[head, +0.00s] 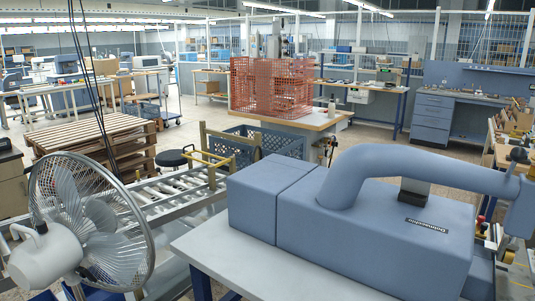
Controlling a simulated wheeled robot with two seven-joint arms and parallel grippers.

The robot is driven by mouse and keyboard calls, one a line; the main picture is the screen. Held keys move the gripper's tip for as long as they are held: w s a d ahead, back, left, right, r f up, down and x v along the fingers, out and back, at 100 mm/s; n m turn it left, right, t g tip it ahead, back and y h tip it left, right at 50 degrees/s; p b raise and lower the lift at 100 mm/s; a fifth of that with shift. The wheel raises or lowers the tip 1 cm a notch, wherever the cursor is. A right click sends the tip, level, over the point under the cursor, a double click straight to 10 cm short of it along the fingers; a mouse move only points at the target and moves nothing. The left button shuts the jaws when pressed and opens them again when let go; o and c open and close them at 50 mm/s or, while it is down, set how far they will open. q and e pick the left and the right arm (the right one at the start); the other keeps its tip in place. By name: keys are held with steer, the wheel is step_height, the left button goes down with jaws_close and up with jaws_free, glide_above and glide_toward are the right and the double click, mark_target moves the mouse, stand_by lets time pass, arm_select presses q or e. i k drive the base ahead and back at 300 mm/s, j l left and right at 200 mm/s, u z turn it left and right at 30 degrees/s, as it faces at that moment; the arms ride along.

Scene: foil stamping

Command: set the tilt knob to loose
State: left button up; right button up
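A white pedestal fan (92,215) with a wire cage stands at the left front, seen from behind and to the side. Its rounded motor housing (45,262) faces me, and the top of its pole shows at the bottom edge. I cannot make out a tilt knob or its setting; the lower part of the fan is cut off by the frame. Neither of my grippers is in view.
A large blue-grey stamping machine (370,235) with a curved arm stands on a light table (240,262) at the right front. A roller conveyor (175,188) runs behind the fan. Stacked wooden pallets (95,140) and a black stool (172,158) stand farther back.

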mark_target(85, 273)
steer(key=u, duration=1.3)
